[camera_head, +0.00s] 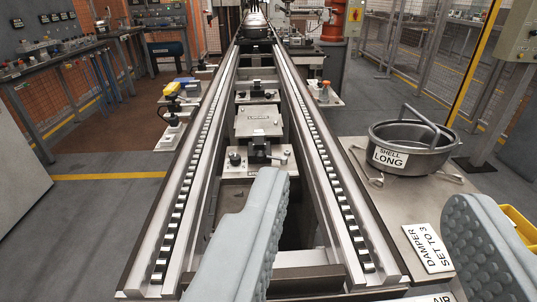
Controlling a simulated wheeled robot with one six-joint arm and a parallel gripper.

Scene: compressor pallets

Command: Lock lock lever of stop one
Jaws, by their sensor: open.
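My gripper (368,194) is open and empty, with its two grey padded fingers wide apart at the bottom of the view. The left finger overlaps the conveyor's middle; the right one is by the right edge. The nearest stop (259,154) is a dark block on a light plate between the rails, just beyond the left finger's tip. A small black knob-ended lever (235,158) shows at its left side. The finger partly hides the front of its plate. A similar stop (258,89) sits farther along. No label shows which is stop one.
Two long conveyor rails (333,160) run away from me. A yellow-topped tool (173,89) is at left. Open floor (95,215) lies left.

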